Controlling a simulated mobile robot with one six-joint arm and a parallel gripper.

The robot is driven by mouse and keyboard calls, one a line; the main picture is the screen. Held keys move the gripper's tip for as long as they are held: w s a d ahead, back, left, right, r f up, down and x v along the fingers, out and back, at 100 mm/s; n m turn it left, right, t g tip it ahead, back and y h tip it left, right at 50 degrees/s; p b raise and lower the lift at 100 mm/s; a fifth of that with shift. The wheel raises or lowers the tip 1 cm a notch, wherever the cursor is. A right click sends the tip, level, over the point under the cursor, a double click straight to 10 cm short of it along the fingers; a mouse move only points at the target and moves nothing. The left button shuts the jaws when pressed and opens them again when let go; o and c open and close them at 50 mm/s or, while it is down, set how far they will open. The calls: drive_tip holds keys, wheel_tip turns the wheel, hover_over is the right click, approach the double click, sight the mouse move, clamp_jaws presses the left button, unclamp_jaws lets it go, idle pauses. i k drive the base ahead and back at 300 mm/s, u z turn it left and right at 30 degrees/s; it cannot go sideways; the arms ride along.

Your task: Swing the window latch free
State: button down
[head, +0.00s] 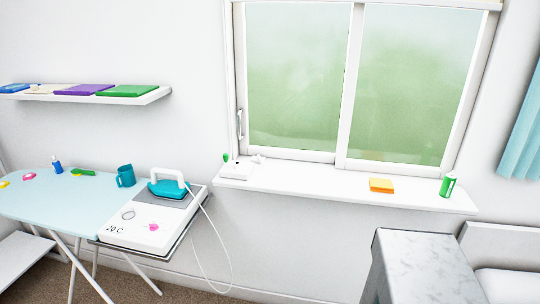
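The sliding window (349,80) has two frosted panes with green showing through, in white frames. A slim white upright handle (240,124) sits on the left edge of the left sash, and this is the only latch-like part I can make out. Both sashes look closed, with their frames meeting at the middle. I cannot tell from this view whether the latch is engaged. My gripper is not in view.
The white sill (330,188) holds a small white object (238,169), an orange sponge-like block (381,186) and a green bottle (447,186). An ironing board (65,200) with a teal iron (167,189) and hanging cord stands left. A grey-topped cabinet (425,265) stands front right.

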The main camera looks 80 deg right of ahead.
sight(264, 163)
drive_tip(key=z, duration=0.3)
drive_tip(key=k, duration=0.9)
drive_tip(key=z, duration=0.4)
drive_tip(key=i, duration=0.55)
drive_tip(key=z, duration=0.15)
drive_tip(key=k, duration=0.55)
drive_tip(key=u, duration=0.05)
